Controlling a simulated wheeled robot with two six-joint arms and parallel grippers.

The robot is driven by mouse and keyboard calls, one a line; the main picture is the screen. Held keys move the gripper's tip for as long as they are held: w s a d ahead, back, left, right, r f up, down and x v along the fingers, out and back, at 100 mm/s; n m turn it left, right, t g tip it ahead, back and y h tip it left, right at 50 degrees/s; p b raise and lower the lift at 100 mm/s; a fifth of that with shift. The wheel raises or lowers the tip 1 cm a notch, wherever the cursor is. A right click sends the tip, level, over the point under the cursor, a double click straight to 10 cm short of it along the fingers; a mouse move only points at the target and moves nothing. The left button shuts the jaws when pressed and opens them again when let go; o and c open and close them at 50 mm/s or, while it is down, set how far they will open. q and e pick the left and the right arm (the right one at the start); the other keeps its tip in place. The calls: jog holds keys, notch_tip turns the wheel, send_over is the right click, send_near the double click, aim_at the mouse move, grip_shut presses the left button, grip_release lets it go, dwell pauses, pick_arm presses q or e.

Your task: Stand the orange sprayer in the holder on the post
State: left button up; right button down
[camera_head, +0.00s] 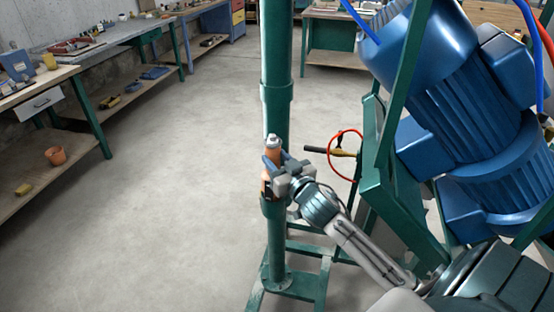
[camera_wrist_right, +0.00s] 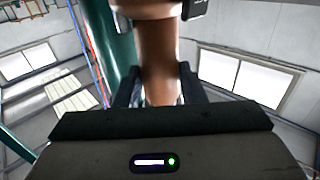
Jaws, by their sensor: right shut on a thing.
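The orange sprayer (camera_head: 271,157) is upright against the green post (camera_head: 277,70) in the head view, with its grey top showing. My right gripper (camera_head: 273,170) is shut around its body. The sprayer (camera_wrist_right: 160,60) fills the middle of the right wrist view, between the two dark fingers of my right gripper (camera_wrist_right: 160,88). The holder (camera_head: 272,204) seems to be the green collar on the post just below the sprayer. The gripper hides part of this spot, so I cannot tell whether the sprayer's lower end sits inside it. My left gripper is not in view.
A green frame with large blue motors (camera_head: 470,110) stands close on the right. Workbenches (camera_head: 70,85) line the left wall. The floor (camera_head: 150,210) left of the post is clear.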

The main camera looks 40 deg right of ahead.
jog(key=shift+f, duration=0.1)
jog(key=c, duration=0.8)
grip_release()
jog(key=shift+s, duration=0.1)
jog(key=shift+c, duration=0.2)
jog(key=shift+f, duration=0.1)
jog(key=s+a+b, duration=0.1)
jog(key=s+b, duration=0.3)
jog(key=s, duration=0.6)
jog(key=shift+s, duration=0.4)
